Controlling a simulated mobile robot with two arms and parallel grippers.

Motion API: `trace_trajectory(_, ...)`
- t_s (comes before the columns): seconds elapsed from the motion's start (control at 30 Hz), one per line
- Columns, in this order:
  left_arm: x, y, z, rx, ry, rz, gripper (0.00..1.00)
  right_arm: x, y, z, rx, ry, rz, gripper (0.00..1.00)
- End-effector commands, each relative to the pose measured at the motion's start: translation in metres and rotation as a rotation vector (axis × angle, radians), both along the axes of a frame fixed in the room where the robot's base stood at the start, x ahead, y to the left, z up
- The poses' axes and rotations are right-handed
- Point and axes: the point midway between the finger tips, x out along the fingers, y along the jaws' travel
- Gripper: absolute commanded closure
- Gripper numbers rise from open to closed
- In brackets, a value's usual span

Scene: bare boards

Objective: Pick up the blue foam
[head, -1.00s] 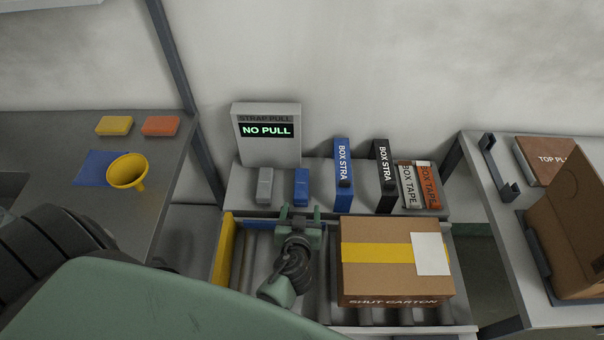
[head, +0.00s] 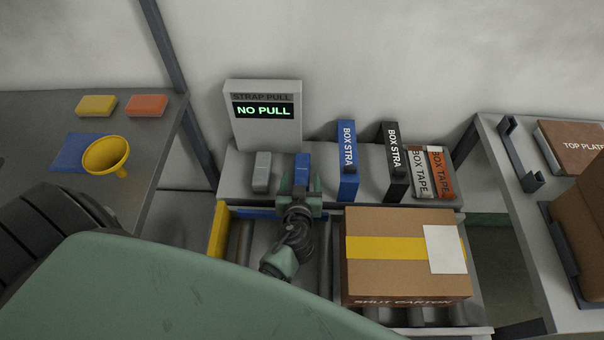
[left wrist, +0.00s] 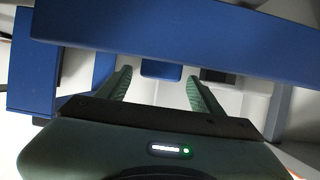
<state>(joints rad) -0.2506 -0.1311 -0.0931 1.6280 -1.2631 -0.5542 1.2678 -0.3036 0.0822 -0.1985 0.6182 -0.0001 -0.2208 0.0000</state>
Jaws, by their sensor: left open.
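A small upright blue block (head: 302,165), which I take for the blue foam, stands on the grey shelf (head: 235,182) beside a similar grey block (head: 262,170). My left gripper (head: 301,183) is open, its fingers pointing at the blue block from the front and hiding its lower part. I cannot tell whether the fingers touch it. In the left wrist view a small blue face (left wrist: 161,69) shows between the spread fingers, and a wide blue bar crosses above them. My right gripper is out of view.
The NO PULL display box (head: 262,133) is behind. A carton (head: 392,225) sits on the rollers at right. Yellow (head: 96,105) and orange (head: 147,105) blocks lie on the left bench.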

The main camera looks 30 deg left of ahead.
Motion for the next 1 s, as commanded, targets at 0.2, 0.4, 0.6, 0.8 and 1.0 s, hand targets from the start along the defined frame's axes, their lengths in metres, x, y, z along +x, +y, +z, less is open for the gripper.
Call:
trace_trajectory(0.2,0.026,0.011,-0.01,0.004,0.0,-0.002,0.34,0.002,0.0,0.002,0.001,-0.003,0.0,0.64)
trace_trajectory(0.4,0.046,0.02,-0.021,0.002,0.0,-0.001,0.34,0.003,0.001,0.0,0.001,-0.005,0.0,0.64)
trace_trajectory(0.6,0.048,0.021,-0.022,0.001,0.0,0.0,0.34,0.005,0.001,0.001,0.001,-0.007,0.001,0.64)
trace_trajectory(0.8,0.048,0.021,-0.022,0.001,0.0,0.0,0.7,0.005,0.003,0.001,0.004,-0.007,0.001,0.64)
trace_trajectory(1.0,0.048,0.021,-0.022,0.001,0.0,0.0,0.97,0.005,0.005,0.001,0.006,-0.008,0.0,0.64)
